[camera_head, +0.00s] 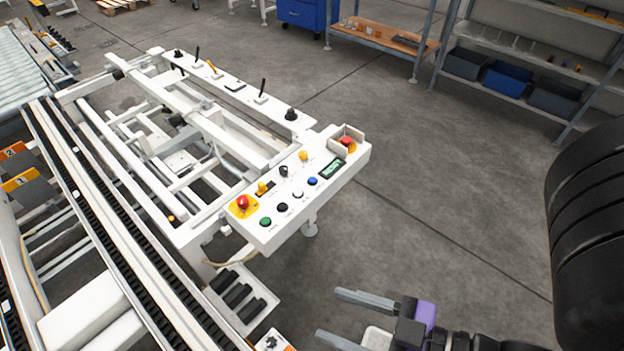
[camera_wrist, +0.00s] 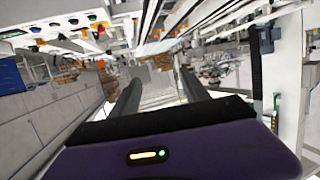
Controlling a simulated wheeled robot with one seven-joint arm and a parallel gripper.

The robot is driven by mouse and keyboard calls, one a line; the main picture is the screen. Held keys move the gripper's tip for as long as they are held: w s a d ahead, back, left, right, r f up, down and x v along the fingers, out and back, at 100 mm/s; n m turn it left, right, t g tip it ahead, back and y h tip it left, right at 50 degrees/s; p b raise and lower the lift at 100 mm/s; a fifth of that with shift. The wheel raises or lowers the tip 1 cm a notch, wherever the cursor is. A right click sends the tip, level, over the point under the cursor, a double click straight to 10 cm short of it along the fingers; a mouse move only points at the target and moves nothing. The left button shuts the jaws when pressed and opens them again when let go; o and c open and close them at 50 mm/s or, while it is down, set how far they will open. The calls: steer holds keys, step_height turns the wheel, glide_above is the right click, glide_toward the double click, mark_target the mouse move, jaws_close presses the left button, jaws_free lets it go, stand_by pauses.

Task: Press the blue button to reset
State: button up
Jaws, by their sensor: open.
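In the wrist view, my open fingers (camera_wrist: 156,88) extend away from the camera. The panel's row of buttons shows there at the upper left, and a small blue button (camera_wrist: 34,29) is among them.
The panel also carries red emergency buttons (camera_head: 243,202) and (camera_head: 347,141), a green button (camera_head: 265,222), and black, white and yellow controls. A white conveyor frame (camera_head: 130,150) with rollers stands behind and left. The grey floor (camera_head: 430,220) to the right is clear. Shelves (camera_head: 520,60) stand at the back right.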

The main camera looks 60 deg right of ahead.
steer(key=shift+c, duration=0.2)
jaws_close()
stand_by(1.5)
